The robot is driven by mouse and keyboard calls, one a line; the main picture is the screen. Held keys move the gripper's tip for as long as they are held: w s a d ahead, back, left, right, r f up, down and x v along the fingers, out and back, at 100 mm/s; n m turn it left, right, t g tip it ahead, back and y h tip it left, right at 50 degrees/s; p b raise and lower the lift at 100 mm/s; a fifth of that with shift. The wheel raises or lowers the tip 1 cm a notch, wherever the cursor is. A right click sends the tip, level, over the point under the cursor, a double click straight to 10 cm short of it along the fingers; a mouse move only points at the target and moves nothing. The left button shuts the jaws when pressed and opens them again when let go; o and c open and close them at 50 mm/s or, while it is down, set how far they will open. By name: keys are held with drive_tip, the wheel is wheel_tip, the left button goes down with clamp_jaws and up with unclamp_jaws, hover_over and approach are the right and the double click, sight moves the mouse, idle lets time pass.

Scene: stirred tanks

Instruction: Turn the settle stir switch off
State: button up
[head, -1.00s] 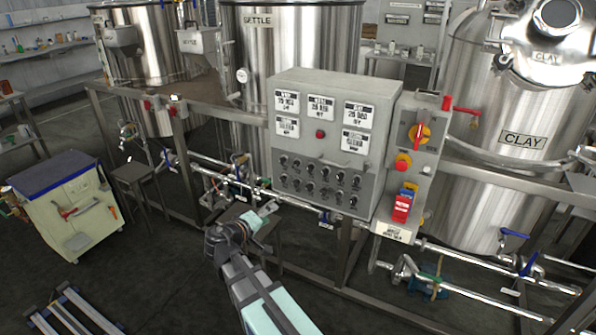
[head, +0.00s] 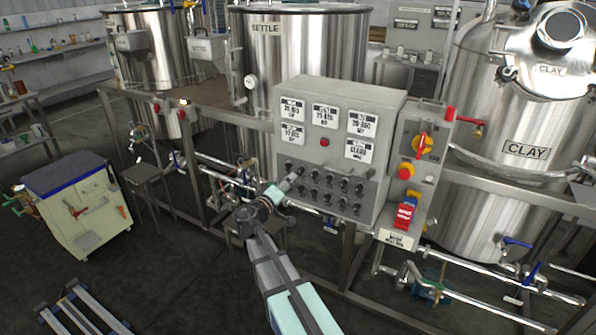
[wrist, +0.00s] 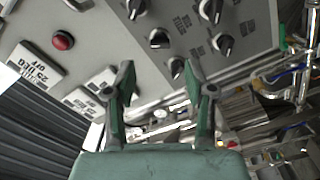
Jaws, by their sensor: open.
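The grey control panel (head: 338,120) carries two rows of black knob switches (head: 329,190) on its lower front. Their labels are too small to read, so I cannot tell which one is the settle stir switch. My gripper (head: 290,186) is at the left end of these rows, close to the panel face. In the wrist view my gripper (wrist: 160,82) has its green fingers spread apart with nothing held between them. The panel appears inverted there, with one black knob (wrist: 176,67) between the fingertips' directions and other knobs (wrist: 160,38) beyond. I cannot tell whether a finger touches a knob.
Label displays (head: 362,123) and a red button (head: 324,142) sit above the switches. A side box with a red-yellow rotary switch (head: 422,146) adjoins the panel's right. The settle tank (head: 300,50) stands behind, the clay tank (head: 520,120) right. Pipes run below.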

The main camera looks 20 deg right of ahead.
sight(299, 172)
drive_tip(key=p+x, duration=0.1)
drive_tip(key=x, duration=0.6)
drive_tip(key=shift+w+d+p, duration=0.15)
drive_tip(key=shift+d+p, duration=0.05)
drive_tip(key=shift+p, duration=0.1)
clamp_jaws()
